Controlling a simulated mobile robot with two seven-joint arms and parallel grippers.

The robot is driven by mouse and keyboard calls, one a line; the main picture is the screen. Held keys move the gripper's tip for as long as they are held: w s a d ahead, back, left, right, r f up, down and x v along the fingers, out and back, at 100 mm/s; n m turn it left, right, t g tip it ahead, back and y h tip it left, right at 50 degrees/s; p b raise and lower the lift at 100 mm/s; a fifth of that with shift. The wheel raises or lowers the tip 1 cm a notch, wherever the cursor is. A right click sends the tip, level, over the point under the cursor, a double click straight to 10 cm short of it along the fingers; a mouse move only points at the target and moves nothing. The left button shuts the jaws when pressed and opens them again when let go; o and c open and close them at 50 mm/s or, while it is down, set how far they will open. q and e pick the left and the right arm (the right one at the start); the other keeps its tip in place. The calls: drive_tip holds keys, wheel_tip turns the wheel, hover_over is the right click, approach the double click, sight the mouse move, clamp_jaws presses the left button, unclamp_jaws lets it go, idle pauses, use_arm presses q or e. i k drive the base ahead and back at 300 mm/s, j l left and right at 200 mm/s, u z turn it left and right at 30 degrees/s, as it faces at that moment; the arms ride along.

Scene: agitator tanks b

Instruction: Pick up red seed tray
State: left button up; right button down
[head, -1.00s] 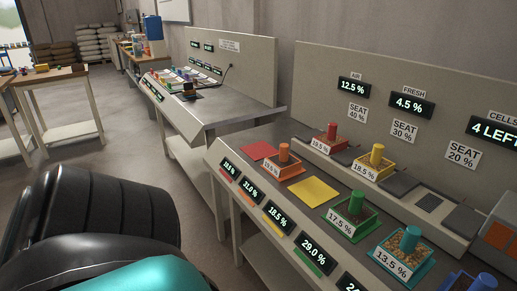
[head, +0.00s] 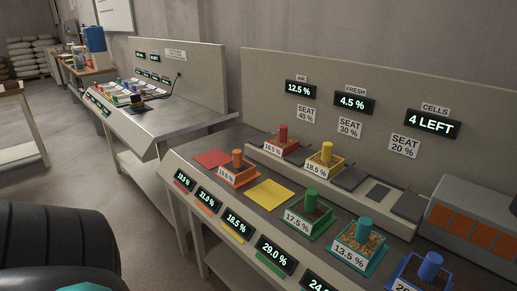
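The red seed tray (head: 281,145) sits on the raised back ledge of the near bench in the head view. It is a small open tray with a red upright cylinder (head: 283,132) standing in it and a front label reading 19.5 %. A flat red pad (head: 213,158) lies empty on the bench top to its left. Neither of my grippers is in view. A black ribbed part of my own arm fills the lower left corner.
Beside the red tray is a yellow tray (head: 325,162). Orange (head: 238,173), green (head: 309,214), teal (head: 361,247) and blue (head: 424,276) trays stand in front. A yellow pad (head: 269,193) is bare. A panel (head: 380,82) with displays rises behind the bench.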

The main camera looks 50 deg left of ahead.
sight(281, 144)
drive_tip(key=k+j+u, duration=0.15)
drive_tip(key=k+u, duration=0.2)
drive_tip(key=k, duration=0.3)
drive_tip(key=j+u, duration=0.15)
drive_tip(key=u, duration=0.2)
drive_tip(key=i+j+u, duration=0.1)
drive_tip(key=u, duration=0.25)
drive_tip(key=j+u, duration=0.1)
drive_tip(key=u, duration=0.25)
drive_tip(key=i+l, duration=0.05)
